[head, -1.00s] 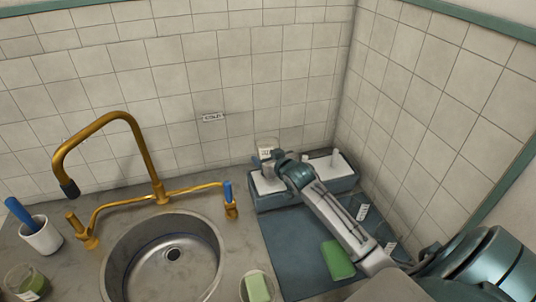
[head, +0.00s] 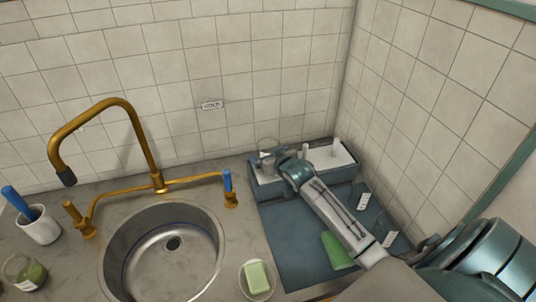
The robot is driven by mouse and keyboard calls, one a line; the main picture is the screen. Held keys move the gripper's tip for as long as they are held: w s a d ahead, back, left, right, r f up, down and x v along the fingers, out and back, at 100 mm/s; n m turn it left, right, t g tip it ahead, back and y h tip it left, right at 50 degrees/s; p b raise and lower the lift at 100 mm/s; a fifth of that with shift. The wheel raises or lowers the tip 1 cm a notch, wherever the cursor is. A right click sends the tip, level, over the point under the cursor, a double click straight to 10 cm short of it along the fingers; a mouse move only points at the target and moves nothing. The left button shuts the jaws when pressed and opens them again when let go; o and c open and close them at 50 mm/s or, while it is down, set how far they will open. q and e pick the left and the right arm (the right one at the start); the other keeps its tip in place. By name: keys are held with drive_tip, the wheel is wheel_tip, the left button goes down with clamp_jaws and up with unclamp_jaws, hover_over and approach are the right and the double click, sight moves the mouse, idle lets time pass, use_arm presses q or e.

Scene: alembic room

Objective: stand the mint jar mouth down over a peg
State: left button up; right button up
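A clear glass jar (head: 267,146) with a pale label is at the left end of the white peg rack, at the back right. I take it for the mint jar, but its label is too small to read. My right gripper (head: 267,159) reaches in from the right and appears shut on the jar, low down over the rack. The gripper hides the jar's lower part and any peg beneath it. Two white pegs, a middle peg (head: 305,151) and a right peg (head: 337,147), stand bare on the rack (head: 349,160). My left gripper is not in view.
Two clear labelled jars (head: 362,198) (head: 388,236) stand on the dark mat (head: 283,235), right of my arm. A green sponge (head: 335,251) lies by my forearm. The sink (head: 150,265), brass tap (head: 140,135), soap dish (head: 258,280), cup (head: 40,230) and green-filled jar (head: 28,274) are left.

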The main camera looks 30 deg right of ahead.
drive_tip(key=shift+s, duration=0.3)
drive_tip(key=b+v, duration=0.2)
drive_tip(key=v, duration=0.8)
drive_tip(key=shift+r+b, duration=0.15)
drive_tip(key=shift+b, duration=0.15)
drive_tip(key=shift+a, duration=0.15)
